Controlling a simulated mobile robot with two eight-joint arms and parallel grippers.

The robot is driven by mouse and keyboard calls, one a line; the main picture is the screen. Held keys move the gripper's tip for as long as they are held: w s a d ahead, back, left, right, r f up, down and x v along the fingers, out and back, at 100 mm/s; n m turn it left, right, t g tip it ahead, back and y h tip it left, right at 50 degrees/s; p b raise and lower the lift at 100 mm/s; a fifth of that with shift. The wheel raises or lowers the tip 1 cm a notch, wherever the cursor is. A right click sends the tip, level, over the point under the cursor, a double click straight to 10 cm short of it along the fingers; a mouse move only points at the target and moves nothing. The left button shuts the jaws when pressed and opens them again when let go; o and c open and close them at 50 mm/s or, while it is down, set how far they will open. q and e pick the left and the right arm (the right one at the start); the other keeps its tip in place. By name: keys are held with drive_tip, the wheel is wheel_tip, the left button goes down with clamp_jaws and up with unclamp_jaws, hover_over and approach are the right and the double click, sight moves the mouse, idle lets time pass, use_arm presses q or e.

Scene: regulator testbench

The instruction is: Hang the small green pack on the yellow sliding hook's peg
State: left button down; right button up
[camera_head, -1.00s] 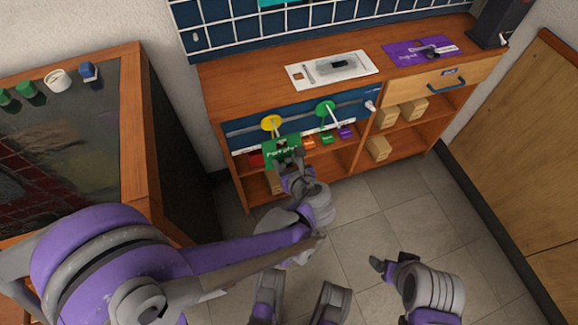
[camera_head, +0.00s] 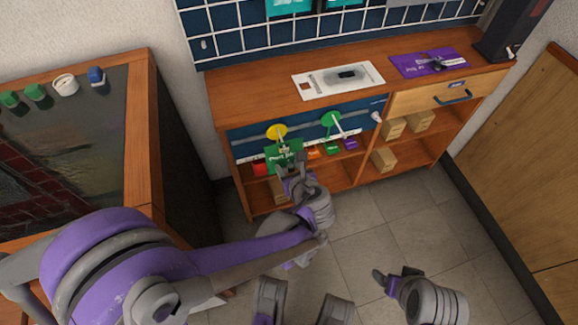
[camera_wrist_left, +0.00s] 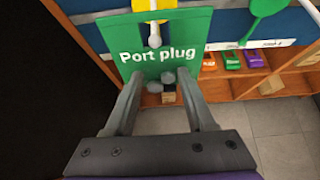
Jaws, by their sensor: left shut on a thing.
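The small green pack (camera_head: 283,158), labelled "Port plug", is held upright in front of the blue panel. My left gripper (camera_head: 291,172) is shut on its lower part; in the left wrist view the fingers (camera_wrist_left: 158,78) meet the pack (camera_wrist_left: 170,28) below the lettering. The yellow sliding hook (camera_head: 277,132) is just above and behind the pack. In the wrist view its yellow part (camera_wrist_left: 155,8) shows at the pack's top middle, with a grey rounded peg tip (camera_wrist_left: 154,40) showing before the pack's face. I cannot tell whether the peg passes through the hang hole. My right gripper (camera_head: 393,277) is low, away from the bench.
A green hook (camera_head: 331,119) with a pale peg is right of the yellow one. Orange (camera_head: 313,152), green and purple packs sit below the panel. A dark-topped cabinet (camera_head: 145,110) stands left. Floor in front is clear.

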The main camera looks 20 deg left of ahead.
use_arm(q)
drive_tip(key=shift+c, duration=0.8)
unclamp_jaws()
drive_tip(key=p+v, duration=0.3)
drive_tip(key=v, duration=0.8)
